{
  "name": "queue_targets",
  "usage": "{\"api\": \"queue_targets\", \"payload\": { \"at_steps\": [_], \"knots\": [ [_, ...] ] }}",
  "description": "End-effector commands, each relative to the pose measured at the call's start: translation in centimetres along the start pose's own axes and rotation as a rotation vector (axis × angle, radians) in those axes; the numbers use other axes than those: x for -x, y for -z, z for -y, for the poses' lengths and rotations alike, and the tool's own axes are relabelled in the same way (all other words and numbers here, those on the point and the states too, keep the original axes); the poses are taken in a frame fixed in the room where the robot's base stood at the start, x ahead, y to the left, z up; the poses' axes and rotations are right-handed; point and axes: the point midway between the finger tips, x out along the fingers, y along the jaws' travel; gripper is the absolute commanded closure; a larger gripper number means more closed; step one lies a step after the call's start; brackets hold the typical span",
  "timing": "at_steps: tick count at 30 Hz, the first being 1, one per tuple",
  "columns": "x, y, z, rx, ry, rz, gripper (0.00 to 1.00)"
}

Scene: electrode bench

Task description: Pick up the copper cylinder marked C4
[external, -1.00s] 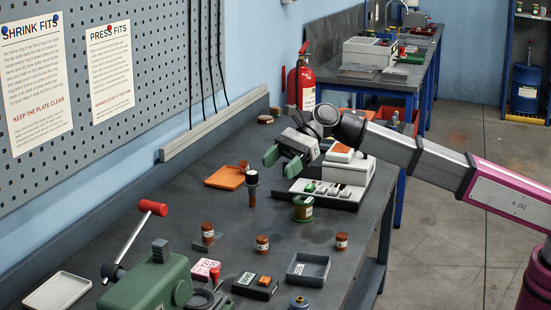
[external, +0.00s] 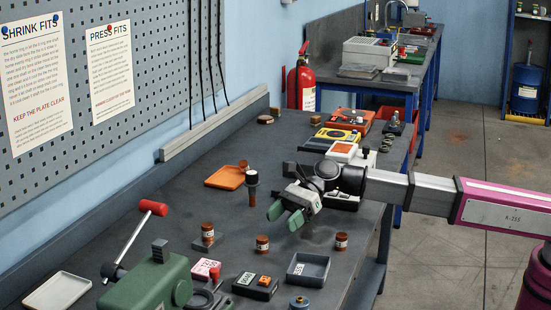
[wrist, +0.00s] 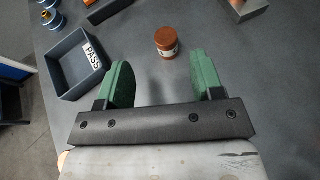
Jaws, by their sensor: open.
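Several small copper cylinders with pale labels stand on the dark bench. In the external view one is at the middle front (external: 262,244), one to its right (external: 341,241), and one to its left on a small block (external: 207,230). Their marks are too small to read, so I cannot tell which is C4. My gripper (external: 285,215), with green fingers, is open and empty above the bench, behind the middle cylinder. In the wrist view, one upright copper cylinder (wrist: 166,42) stands beyond the gap between my open fingers (wrist: 160,75), apart from them.
A grey tray labelled PASS (external: 318,271) lies right of the middle cylinder; it also shows in the wrist view (wrist: 62,78). A black box (external: 255,287), a green press (external: 150,282) and a capped post (external: 252,190) stand nearby. Bare bench surrounds the middle cylinder.

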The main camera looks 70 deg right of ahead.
Motion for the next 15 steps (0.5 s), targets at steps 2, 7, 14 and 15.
{"api": "queue_targets", "payload": {
  "at_steps": [2, 7, 14, 15],
  "knots": [
    [-0.3, 0.7, 0.0, -0.001, 0.0, 0.0, 0.39],
    [-1.5, 1.0, 0.1, 0.0, -0.001, 0.001, 0.39],
    [-3.2, 1.0, 0.2, 0.0, -0.001, 0.0, 0.39],
    [-3.5, 1.0, 0.3, 0.0, -0.001, 0.0, 0.39]
  ]
}}
